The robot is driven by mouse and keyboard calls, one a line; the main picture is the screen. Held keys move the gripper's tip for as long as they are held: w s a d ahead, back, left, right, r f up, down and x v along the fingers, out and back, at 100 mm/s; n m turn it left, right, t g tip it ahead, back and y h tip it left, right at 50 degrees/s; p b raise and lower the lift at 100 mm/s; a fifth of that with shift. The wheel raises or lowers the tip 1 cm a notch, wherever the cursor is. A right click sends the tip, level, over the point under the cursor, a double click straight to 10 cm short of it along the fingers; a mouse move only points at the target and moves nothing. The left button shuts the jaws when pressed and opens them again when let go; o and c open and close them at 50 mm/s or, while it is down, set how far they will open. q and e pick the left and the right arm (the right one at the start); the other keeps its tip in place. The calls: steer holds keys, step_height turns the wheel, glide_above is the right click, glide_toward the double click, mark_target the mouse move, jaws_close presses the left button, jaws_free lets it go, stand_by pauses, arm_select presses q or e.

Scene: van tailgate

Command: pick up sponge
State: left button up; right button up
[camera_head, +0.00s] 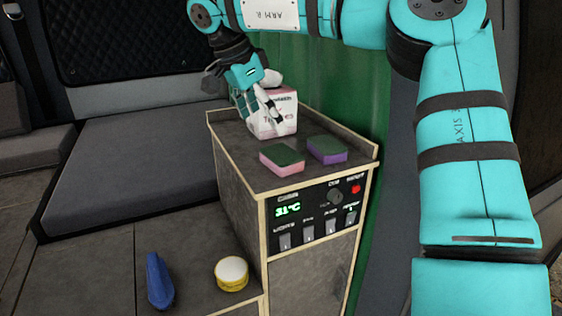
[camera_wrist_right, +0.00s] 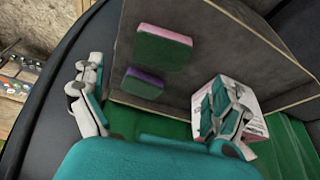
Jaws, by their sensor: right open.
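A pink sponge with a dark green top (camera_head: 282,160) lies on the cabinet top near its front edge. A purple sponge with a dark green top (camera_head: 327,150) lies to its right, a small gap apart. In the right wrist view the pink sponge (camera_wrist_right: 163,47) and the purple sponge (camera_wrist_right: 142,84) appear between the spread fingers. My right gripper (camera_head: 262,112) is open and empty, behind and left of the sponges in the head view, overlapping the white box. It also shows in the right wrist view (camera_wrist_right: 158,82). My left gripper is not in view.
A white box with pink markings (camera_head: 284,116) stands on the cabinet top (camera_head: 232,137) behind the sponges. A raised rim edges the cabinet's back and right. A blue object (camera_head: 158,281) and a yellow-and-white round tin (camera_head: 231,273) sit on the lower surface at front left.

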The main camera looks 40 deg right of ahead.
mark_target(281, 153)
steer(key=x, duration=0.3)
steer(key=shift+w+d+f+p, duration=0.2)
steer(key=shift+w+p, duration=0.1)
steer(key=shift+p, duration=0.1)
steer(key=shift+x, duration=0.85)
steer(key=shift+d+f+p, duration=0.1)
steer(key=shift+f+p, duration=0.05)
steer(key=shift+p, duration=0.2)
steer(key=p+x, duration=0.3)
steer(key=x, duration=0.1)
steer(key=shift+s+d, duration=0.2)
steer(key=shift+d+f, duration=0.2)
steer(key=shift+f, duration=0.25)
steer(key=shift+a, duration=0.15)
steer(key=shift+c, duration=0.4)
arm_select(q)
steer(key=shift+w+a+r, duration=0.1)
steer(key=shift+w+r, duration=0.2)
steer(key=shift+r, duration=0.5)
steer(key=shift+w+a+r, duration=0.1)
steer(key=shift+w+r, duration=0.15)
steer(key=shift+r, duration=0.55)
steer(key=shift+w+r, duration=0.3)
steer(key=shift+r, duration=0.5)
arm_select(e)
steer(key=c, duration=0.4)
